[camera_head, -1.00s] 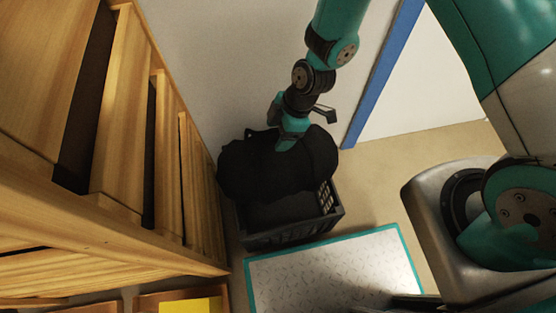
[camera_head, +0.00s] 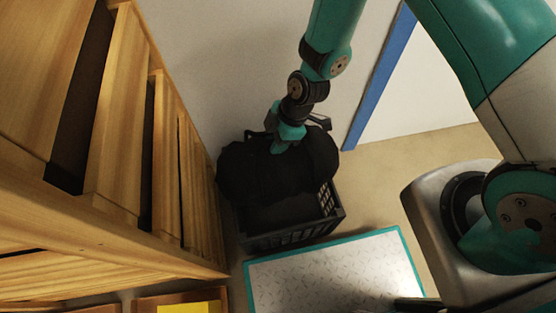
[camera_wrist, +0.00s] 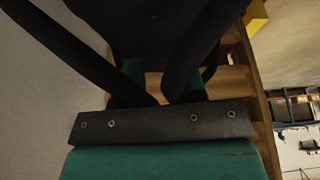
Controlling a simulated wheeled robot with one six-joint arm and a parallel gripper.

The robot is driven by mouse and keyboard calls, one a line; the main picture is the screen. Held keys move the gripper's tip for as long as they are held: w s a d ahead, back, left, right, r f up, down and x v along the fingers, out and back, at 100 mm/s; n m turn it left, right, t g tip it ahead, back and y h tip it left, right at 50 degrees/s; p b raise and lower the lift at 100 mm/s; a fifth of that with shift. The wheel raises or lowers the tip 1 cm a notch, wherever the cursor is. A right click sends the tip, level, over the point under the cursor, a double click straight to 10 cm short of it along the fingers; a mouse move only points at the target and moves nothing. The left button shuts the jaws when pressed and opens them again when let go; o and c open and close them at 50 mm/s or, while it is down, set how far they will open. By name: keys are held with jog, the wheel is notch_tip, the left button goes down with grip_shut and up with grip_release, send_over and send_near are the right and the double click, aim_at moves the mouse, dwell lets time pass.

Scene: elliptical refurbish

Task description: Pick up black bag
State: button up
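The black bag (camera_head: 265,180) is a soft, dark bundle resting in the top of a black crate (camera_head: 292,236) beside the wooden shelf. My gripper (camera_head: 281,148) reaches down at the bag's upper middle, touching or very close to it. In the wrist view my gripper (camera_wrist: 160,82) shows two teal fingers apart, with light wood visible between them. Dark strap-like bands cross in front of the fingers from both upper corners. The bag's dark body (camera_wrist: 150,25) fills the top. Whether a strap lies between the fingertips is hidden.
A wooden shelf (camera_head: 120,215) stands close on the left. A grey wall (camera_head: 230,60) is behind the crate, with a blue strip (camera_head: 375,85) to its right. A teal-edged speckled panel (camera_head: 330,275) lies in front. Bare floor (camera_head: 375,185) is on the right.

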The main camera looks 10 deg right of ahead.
grip_shut()
jog(key=shift+r, duration=0.2)
